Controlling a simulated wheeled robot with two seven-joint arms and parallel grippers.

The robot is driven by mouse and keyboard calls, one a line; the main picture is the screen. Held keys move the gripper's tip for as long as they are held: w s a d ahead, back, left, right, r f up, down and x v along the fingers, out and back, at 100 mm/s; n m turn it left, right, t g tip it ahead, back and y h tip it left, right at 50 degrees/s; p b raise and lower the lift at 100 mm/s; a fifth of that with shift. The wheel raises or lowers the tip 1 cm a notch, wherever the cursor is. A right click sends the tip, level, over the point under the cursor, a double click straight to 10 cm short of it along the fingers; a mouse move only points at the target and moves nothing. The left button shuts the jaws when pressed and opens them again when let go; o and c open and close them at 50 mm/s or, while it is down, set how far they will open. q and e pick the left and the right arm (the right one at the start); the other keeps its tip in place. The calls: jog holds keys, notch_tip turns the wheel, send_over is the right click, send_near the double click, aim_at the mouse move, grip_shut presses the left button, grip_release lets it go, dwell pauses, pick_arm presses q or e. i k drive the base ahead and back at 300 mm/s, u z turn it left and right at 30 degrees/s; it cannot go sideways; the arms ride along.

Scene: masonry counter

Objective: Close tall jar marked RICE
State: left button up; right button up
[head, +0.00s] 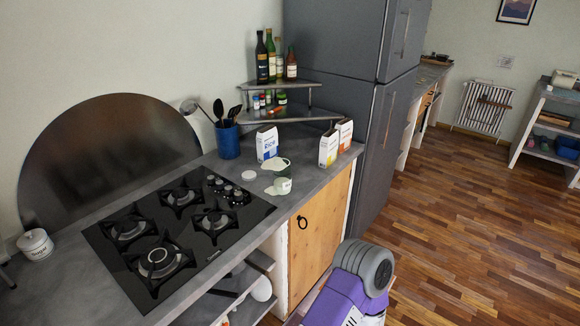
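On the counter right of the hob stands a small pale-green jar (283,185) with a light label too small to read. Whitish shapes (275,164) show just behind and above it; I cannot tell whether they are part of a jar or a lid. A round white disc like a lid (249,176) lies flat on the counter to the left of the jar. Behind stands a white and blue carton marked Rice (267,143); it is a box, not a jar. I cannot make out a RICE marking on any jar. Neither of my grippers is in view.
A black gas hob (180,225) fills the counter's middle. A blue utensil pot (228,141) and a corner shelf (285,113) with bottles stand behind. Two cartons (328,148) are near the grey fridge (365,110). A white jar (35,245) stands far left.

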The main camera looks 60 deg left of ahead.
aim_at(282, 179)
jog(key=u, duration=0.4)
jog(key=i, duration=1.6)
jog(key=u, duration=1.8)
jog(key=i, duration=0.55)
jog(key=u, duration=0.45)
